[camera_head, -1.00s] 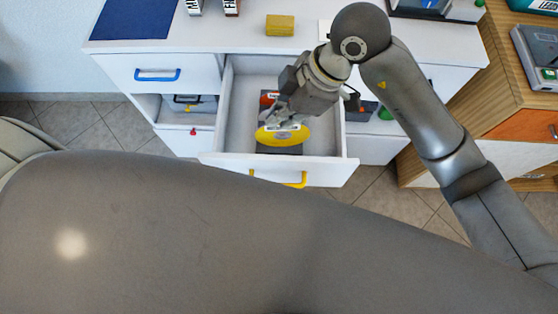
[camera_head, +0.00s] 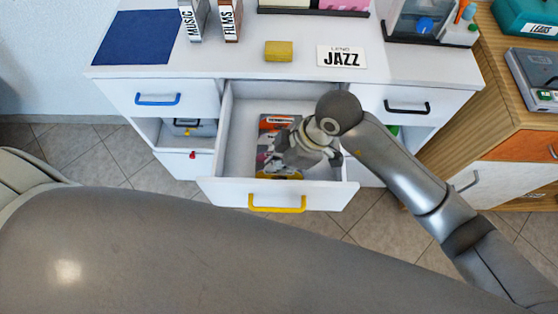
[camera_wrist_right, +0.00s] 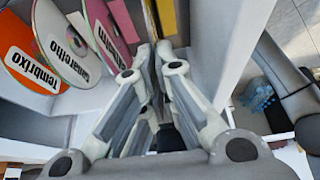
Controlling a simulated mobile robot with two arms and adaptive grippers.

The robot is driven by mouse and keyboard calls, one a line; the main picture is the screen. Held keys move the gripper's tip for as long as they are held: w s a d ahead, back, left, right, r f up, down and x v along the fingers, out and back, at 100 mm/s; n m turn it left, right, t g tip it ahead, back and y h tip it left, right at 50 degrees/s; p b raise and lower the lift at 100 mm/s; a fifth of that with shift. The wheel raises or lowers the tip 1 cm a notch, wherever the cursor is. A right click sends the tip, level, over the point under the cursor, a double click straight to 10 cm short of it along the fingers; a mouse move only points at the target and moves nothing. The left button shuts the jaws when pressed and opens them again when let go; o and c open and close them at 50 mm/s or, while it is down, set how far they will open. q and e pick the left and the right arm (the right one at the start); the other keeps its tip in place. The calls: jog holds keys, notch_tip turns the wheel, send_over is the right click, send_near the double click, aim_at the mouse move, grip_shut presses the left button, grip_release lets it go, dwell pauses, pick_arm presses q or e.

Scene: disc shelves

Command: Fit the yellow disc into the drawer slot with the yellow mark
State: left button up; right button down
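The open drawer (camera_head: 228,187) has a yellow handle (camera_head: 277,209) and stands out from the white cabinet. My right gripper (camera_head: 275,165) reaches down into it, near its front wall. The yellow disc (camera_head: 291,176) shows only as a low strip under the fingers; the gripper and drawer front hide the rest. In the right wrist view the fingers (camera_wrist_right: 153,55) are close together, and a yellow patch (camera_wrist_right: 167,17) shows just beyond them; I cannot tell whether it is disc or slot mark. My left gripper is not in view.
Other discs, such as the Tembrixo disc (camera_wrist_right: 30,65) and the Camaretto disc (camera_wrist_right: 65,45), stand in the drawer beside the fingers. A yellow block (camera_head: 279,51) and a JAZZ sign (camera_head: 341,57) sit on the cabinet top. A wooden cabinet (camera_head: 480,120) stands at right.

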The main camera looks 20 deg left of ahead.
jog(key=c, duration=1.6)
grip_release()
jog(key=shift+c, duration=0.2)
jog(key=v, duration=1.2)
